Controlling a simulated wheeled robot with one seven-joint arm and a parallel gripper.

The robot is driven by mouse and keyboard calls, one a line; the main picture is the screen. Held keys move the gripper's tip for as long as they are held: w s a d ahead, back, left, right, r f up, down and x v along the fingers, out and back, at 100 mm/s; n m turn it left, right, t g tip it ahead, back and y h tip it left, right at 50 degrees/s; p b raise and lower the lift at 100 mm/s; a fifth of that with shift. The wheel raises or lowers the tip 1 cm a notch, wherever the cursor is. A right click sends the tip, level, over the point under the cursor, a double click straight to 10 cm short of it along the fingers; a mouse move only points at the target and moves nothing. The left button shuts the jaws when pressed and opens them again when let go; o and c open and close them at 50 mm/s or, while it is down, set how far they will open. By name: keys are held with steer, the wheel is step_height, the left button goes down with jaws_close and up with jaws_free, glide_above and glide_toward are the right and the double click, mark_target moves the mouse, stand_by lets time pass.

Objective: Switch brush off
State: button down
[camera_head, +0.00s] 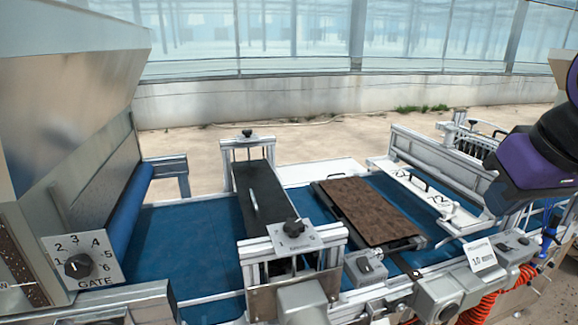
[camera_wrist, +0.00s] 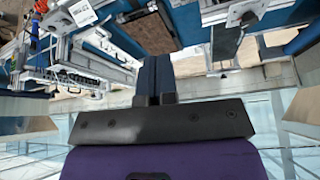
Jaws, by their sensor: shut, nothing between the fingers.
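A grey control box (camera_head: 365,267) with a small dark switch stands at the front edge of the belt, beside the middle frame. A second grey box (camera_head: 438,297) with a round front is lower right of it. A third box (camera_head: 512,243) with dark controls stands behind the label card. Which one is the brush switch, and its on or off position, I cannot tell. A dark, flat-topped unit (camera_head: 262,195) between two knobbed posts spans the belt; the brush itself is not clearly visible. My gripper (camera_wrist: 153,72) is shut and empty, apart from all these boxes. Its fingertips do not show clearly in the head view.
A soil-filled tray (camera_head: 365,212) lies on the blue belt (camera_head: 185,240). A hopper (camera_head: 70,90) with a GATE dial (camera_head: 78,266) stands at left. A white dibber-like frame (camera_head: 425,190), a label card (camera_head: 481,255) and orange coiled hoses (camera_head: 485,302) are at right.

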steer(key=n+g, duration=0.3)
steer(key=n, duration=1.7)
glide_above(363, 258)
steer(key=s, duration=0.3)
step_height(363, 258, down, 15)
steer(key=shift+d+f, duration=0.2)
steer(key=shift+d, duration=0.1)
steer(key=shift+w, duration=0.1)
steer(key=w+f, duration=0.1)
steer(key=f, duration=0.3)
steer(key=w+f, duration=0.1)
steer(key=f, duration=0.8)
steer(key=shift+w+a+f, duration=0.3)
steer(key=shift+w+f, duration=0.05)
steer(key=shift+w, duration=0.05)
